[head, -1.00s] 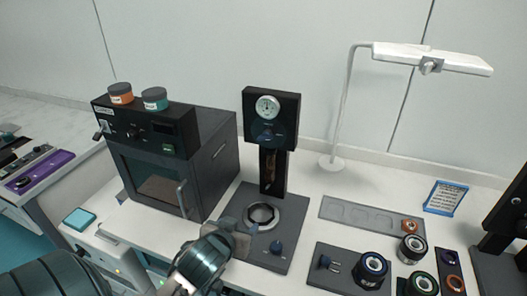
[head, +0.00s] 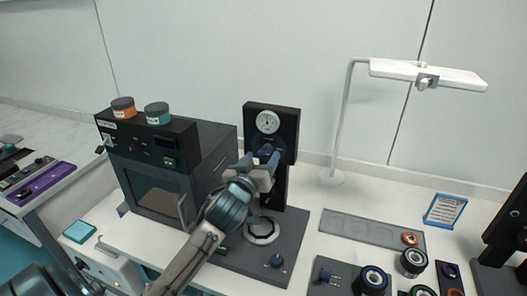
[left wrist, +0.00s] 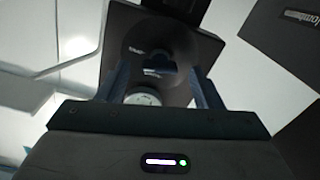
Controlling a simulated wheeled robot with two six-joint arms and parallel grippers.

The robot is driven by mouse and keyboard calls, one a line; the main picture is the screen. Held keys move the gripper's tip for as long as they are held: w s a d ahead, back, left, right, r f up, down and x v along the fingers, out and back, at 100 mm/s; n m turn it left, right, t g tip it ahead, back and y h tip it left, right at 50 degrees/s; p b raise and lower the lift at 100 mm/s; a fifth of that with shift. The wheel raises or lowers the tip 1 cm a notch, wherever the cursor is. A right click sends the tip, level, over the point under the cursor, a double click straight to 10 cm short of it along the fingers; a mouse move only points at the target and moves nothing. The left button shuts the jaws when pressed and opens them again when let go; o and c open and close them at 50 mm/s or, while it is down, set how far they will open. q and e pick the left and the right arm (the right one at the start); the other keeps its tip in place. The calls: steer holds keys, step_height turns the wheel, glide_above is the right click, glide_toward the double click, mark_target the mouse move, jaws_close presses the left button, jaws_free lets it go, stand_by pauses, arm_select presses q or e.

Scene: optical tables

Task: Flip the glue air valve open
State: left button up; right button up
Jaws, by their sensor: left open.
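The glue station is a black post with a black head box (head: 286,118) that carries a white round gauge (head: 268,122). Below the gauge is a dark blue valve handle on a round dial, mostly hidden behind my fingers in the head view. My left gripper (head: 259,160) is raised in front of the box, at the valve's height. In the left wrist view my open fingers (left wrist: 162,88) straddle the dark valve area (left wrist: 152,62), with the gauge (left wrist: 142,98) also between them. I cannot tell whether the fingers touch the handle, or which way it points.
A dark oven (head: 155,180) with two jars on top stands close left of my arm. The station base (head: 295,232) has a ring and a blue knob. A grey tray (head: 345,226), several round containers and a white lamp (head: 425,74) are on the right.

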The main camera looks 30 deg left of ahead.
mark_target(265, 152)
arm_select(q)
steer(key=shift+x, duration=1.1)
steer(key=c, duration=1)
steer(key=shift+r+m+p, duration=0.15)
steer(key=shift+m+p, duration=0.75)
steer(key=shift+m, duration=0.6)
steer(key=o, duration=1)
